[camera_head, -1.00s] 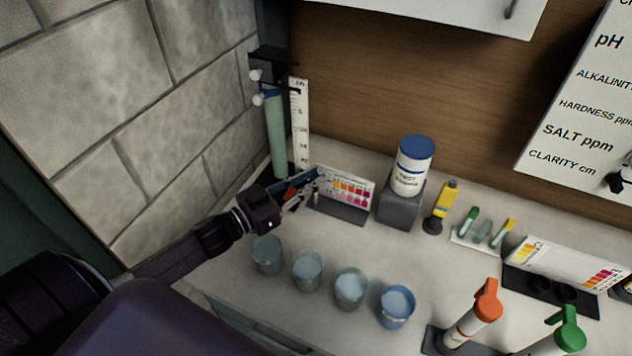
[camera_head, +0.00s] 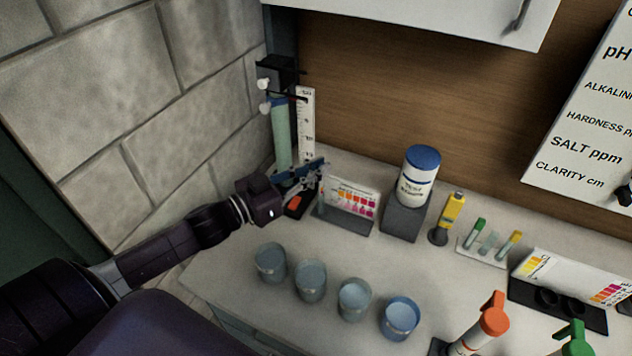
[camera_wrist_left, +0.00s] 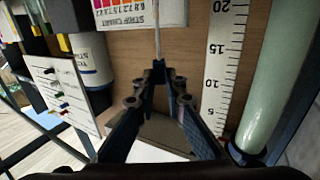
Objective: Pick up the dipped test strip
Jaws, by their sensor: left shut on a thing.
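My left gripper (camera_head: 320,166) is in front of the strip chart card (camera_head: 350,200), near its left end. In the left wrist view its fingers (camera_wrist_left: 160,72) close together on a thin pale test strip (camera_wrist_left: 157,35), which extends from the fingertips toward the chart (camera_wrist_left: 125,12). In the head view the strip is too small to make out clearly. Several cups of bluish water stand in a row, including a leftmost cup (camera_head: 271,263) and a rightmost cup (camera_head: 399,318). My right gripper is not in view.
A white bottle with a blue lid (camera_head: 418,175) stands on a grey block (camera_head: 403,222). A green tube (camera_head: 281,135) and a ruler (camera_head: 306,125) stand at the back left by the stone wall. A yellow tester (camera_head: 452,212) and small vials (camera_head: 488,242) are right.

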